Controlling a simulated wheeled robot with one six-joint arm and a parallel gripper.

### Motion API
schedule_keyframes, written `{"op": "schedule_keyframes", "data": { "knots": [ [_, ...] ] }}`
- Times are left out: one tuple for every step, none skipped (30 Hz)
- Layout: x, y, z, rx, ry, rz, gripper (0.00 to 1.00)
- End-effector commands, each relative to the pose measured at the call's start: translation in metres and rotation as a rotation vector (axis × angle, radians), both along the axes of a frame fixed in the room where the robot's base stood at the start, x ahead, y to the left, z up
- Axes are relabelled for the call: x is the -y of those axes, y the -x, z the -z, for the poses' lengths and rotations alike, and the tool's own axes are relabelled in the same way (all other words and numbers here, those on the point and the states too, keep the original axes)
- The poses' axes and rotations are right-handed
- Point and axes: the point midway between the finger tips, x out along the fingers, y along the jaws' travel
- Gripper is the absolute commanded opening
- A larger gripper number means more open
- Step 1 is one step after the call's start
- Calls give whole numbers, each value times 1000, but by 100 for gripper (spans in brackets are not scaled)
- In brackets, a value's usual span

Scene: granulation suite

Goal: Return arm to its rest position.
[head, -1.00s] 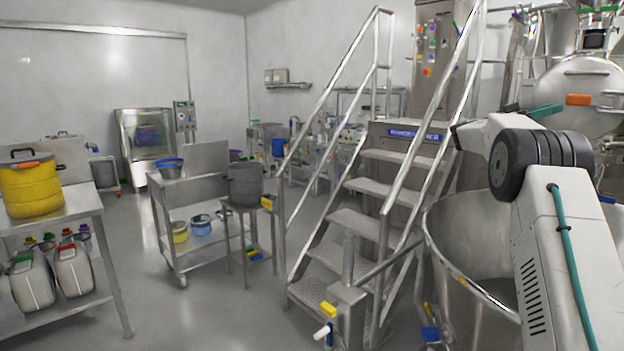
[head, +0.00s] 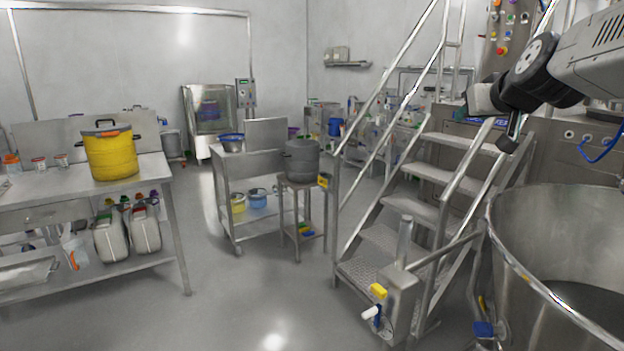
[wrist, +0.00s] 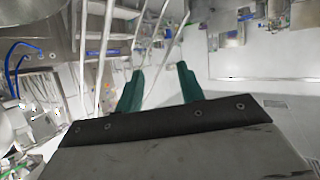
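My arm (head: 540,75) reaches in from the upper right edge of the head view. Its dark wrist end hangs in front of the stair rail and above the large steel vessel (head: 545,240). In the wrist view my gripper (wrist: 160,69) shows two teal fingers set well apart, with nothing between them. The gripper is open and empty. In the head view I cannot make out the fingers clearly.
Steel stairs (head: 425,205) with handrails stand beside the vessel, close to my arm. A bench on the left holds a yellow container (head: 110,155). A trolley (head: 245,185) and a stool with a grey pot (head: 302,160) stand mid-room. The floor between is clear.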

Motion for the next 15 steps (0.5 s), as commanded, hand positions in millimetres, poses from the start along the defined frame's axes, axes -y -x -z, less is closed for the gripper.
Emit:
{"op": "schedule_keyframes", "data": {
  "knots": [
    [-18,30,21,-85,-23,-37,38],
    [-27,46,34,-142,-37,-54,38],
    [-37,70,52,-216,-52,-70,38],
    [-44,87,65,-271,-64,-81,38],
    [-50,106,78,-327,-72,-89,38],
    [-56,130,96,-402,-82,-97,38],
    [-61,149,108,-458,-89,-99,38],
    [-64,168,121,-514,-95,-99,38],
    [-68,194,137,-588,-99,-96,38],
    [-70,213,148,-640,-101,-90,38],
    [-71,231,158,-691,-102,-83,38],
    [-72,254,172,-755,-101,-72,38],
    [-72,269,180,-800,-99,-62,38],
    [-71,284,188,-842,-98,-51,38],
    [-70,302,197,-890,-94,-37,38]
  ]
}}
